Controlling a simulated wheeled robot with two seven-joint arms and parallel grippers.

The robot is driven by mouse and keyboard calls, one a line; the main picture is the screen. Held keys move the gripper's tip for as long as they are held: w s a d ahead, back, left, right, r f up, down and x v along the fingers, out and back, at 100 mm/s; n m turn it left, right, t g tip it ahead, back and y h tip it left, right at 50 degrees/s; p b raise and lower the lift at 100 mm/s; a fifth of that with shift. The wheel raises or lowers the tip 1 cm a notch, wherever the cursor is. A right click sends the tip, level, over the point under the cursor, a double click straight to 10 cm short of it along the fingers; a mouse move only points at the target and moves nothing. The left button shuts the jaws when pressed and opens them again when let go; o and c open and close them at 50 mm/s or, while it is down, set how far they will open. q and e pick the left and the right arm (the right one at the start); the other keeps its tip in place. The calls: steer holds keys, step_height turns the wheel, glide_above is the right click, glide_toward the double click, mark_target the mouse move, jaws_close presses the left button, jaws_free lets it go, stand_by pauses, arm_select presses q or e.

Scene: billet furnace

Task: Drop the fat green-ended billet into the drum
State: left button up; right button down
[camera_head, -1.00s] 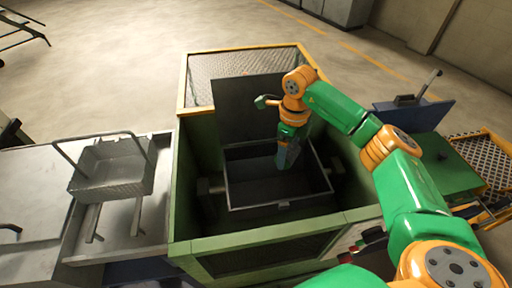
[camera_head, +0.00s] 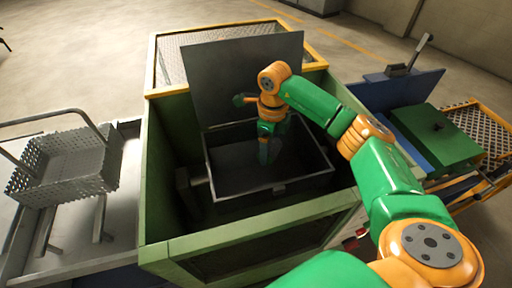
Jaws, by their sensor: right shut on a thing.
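The drum (camera_head: 243,194) is a dark open box set inside a tall green housing (camera_head: 160,180), with a dark lid panel (camera_head: 245,70) standing up behind it. My right arm reaches in from the right. My right gripper (camera_head: 265,155) points down over the drum's opening, at about its rear middle. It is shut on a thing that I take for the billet. The thing is dark and small against the drum, and I cannot make out its end colour. The inside of the drum is in shadow. My left gripper is not in view.
A perforated metal basket (camera_head: 65,165) with tall handles stands on a grey bench at the left. A green box (camera_head: 435,135) and a blue panel with a lever (camera_head: 405,85) stand at the right, beside a yellow-edged mesh (camera_head: 482,125). Bare floor lies behind.

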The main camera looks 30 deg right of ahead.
steer(key=shift+c, duration=1.1)
jaws_free()
steer(key=shift+r, duration=0.15)
steer(key=shift+o, duration=1.1)
steer(key=shift+s+a, duration=0.1)
steer(key=shift+s, duration=0.05)
step_height(320, 180, up, 7)
steer(key=shift+r, duration=0.15)
